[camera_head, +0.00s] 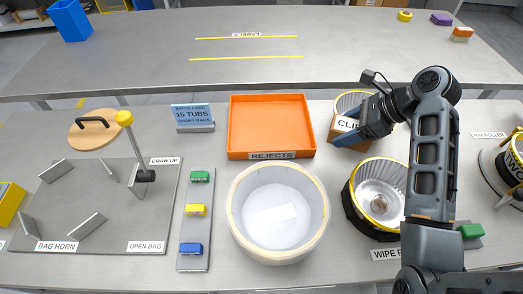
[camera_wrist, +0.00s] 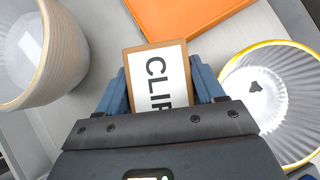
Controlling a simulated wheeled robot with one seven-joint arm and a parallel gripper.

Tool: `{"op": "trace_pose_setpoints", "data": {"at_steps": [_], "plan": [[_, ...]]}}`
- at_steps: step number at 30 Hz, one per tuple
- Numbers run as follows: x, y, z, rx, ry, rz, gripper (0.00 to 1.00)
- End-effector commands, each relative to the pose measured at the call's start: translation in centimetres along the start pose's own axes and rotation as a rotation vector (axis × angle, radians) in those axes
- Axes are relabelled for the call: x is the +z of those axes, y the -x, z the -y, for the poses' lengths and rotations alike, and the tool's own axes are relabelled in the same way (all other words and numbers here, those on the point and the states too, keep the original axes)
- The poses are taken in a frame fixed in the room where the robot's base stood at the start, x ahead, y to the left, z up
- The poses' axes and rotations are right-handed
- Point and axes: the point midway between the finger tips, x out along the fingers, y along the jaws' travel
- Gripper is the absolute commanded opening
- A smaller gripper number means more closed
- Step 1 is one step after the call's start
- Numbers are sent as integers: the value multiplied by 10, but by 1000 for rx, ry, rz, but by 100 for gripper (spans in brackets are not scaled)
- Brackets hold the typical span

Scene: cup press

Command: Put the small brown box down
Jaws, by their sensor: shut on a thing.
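The small brown box (camera_head: 335,132) has a white label reading "CLIP", partly covered. It is right of the orange rejects tray, in front of a yellow-rimmed fluted cup (camera_head: 352,100). My gripper (camera_head: 348,138) is shut on it. In the wrist view the box (camera_wrist: 128,62) sits between the two blue fingers (camera_wrist: 158,88), with its label facing the camera. Its lower end is hidden by the gripper body. I cannot tell whether its underside touches the table.
The orange tray (camera_head: 271,98) is empty. A large cream tub (camera_head: 278,250) stands front left of the box, and a yellow-rimmed fluted cup (camera_head: 350,208) stands front right in a black holder. A strip of bare table lies between tray and box.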

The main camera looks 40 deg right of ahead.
Motion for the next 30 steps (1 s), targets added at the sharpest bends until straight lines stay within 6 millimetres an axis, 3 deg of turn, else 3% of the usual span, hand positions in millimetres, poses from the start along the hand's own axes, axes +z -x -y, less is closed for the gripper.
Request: {"op": "trace_pose_setpoints", "data": {"at_steps": [7, 15, 30], "plan": [[-4, -4, 0, 0, -2, 0, 36], [-33, -40, 0, 2, -4, 0, 36], [-62, -78, 0, 0, -1, -1, 36]]}}
